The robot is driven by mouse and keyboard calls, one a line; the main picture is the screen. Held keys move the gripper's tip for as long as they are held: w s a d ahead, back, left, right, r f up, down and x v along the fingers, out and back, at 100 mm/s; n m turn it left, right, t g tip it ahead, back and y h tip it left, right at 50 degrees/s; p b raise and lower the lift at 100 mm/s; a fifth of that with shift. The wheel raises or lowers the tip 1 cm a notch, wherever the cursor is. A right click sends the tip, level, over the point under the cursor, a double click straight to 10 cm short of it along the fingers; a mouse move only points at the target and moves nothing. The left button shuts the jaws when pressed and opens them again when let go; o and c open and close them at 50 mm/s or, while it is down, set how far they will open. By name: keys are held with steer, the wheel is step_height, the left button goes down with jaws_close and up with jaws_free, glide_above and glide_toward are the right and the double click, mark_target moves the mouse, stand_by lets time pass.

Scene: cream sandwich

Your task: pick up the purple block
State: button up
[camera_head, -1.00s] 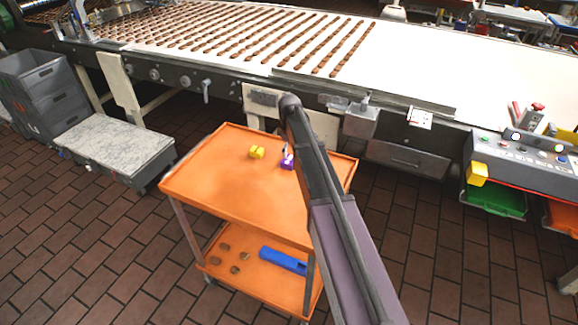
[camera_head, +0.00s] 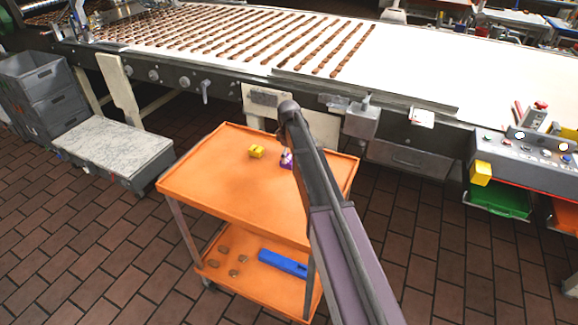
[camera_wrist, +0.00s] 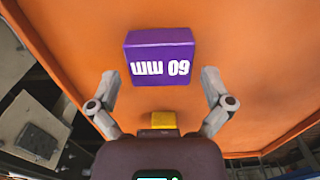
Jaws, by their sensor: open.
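The purple block (camera_wrist: 160,57) lies on the orange cart top (camera_wrist: 240,40) in the wrist view, with white lettering facing the camera. It also shows in the head view (camera_head: 286,164), partly hidden by my arm. My gripper (camera_wrist: 158,83) is open. In the head view the gripper is mostly hidden behind my arm, near the block.
A yellow block (camera_head: 257,152) sits on the cart top left of the purple block. The cart's lower shelf (camera_head: 240,290) holds a blue object (camera_head: 283,263) and several brown pieces. A conveyor (camera_head: 430,60) with rows of brown bars runs behind the cart. The cart's left top is clear.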

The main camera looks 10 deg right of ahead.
steer(key=shift+f+b, duration=0.7)
steer(key=shift+f, duration=0.3)
steer(key=c, duration=0.9)
steer(key=shift+r, duration=0.2)
steer(key=shift+c, duration=0.2)
step_height(320, 180, up, 4)
steer(key=p, duration=0.4)
steer(key=shift+f, duration=0.1)
steer(key=s, duration=0.5)
steer(key=s+d, duration=0.1)
steer(key=s, duration=0.4)
steer(key=s+p, duration=0.1)
steer(key=s, duration=0.5)
steer(key=shift+d+r, duration=0.25)
steer(key=shift+r, duration=0.15)
